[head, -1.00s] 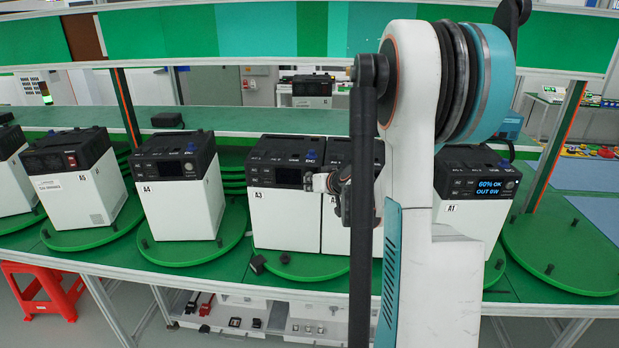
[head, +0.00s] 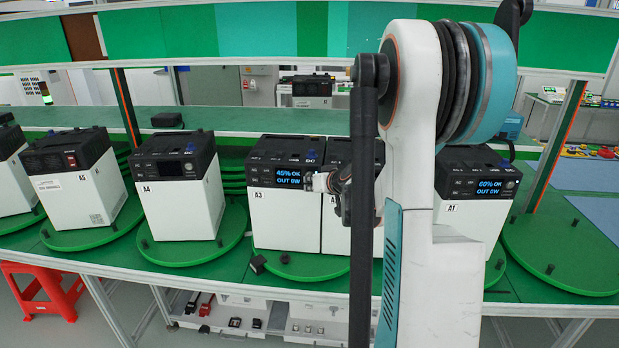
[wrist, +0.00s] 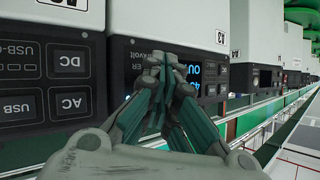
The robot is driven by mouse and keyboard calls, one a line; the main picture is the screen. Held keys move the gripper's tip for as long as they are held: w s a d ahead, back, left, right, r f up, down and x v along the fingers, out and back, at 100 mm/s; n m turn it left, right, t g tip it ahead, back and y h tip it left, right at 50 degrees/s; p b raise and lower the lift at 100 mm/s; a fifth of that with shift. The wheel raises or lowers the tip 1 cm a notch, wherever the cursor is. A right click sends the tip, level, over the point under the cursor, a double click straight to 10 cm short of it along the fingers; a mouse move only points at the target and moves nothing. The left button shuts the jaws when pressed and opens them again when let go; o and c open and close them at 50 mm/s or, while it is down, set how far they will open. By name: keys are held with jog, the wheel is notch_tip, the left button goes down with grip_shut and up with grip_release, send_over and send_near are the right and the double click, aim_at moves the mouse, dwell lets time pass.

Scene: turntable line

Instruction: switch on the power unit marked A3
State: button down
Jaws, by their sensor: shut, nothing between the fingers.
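The power unit marked A3 (head: 285,220) is a white box with a black top panel, standing on a green round plate in the head view. Its display (head: 289,176) is lit blue and reads 45% OK, OUT 0W. My gripper (head: 318,182) is at the right end of that panel, beside the display, its fingers shut with nothing between them. In the wrist view the closed fingertips (wrist: 165,65) are in front of the lit display, hiding part of it. I cannot tell whether they touch the panel.
A unit marked A1 (head: 465,218) at right also has a lit display. Another unit (head: 349,225) stands close beside A3, partly behind my arm. Units A4 (head: 182,205) and A5 (head: 80,195) stand to the left. Small dark posts stick up from the plates.

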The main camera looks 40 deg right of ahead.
jog(key=shift+s+a, duration=0.35)
jog(key=shift+a, duration=0.05)
jog(key=s+a, duration=0.3)
jog(key=shift+s+a, duration=0.1)
jog(key=shift+a, duration=0.3)
dwell(0.9)
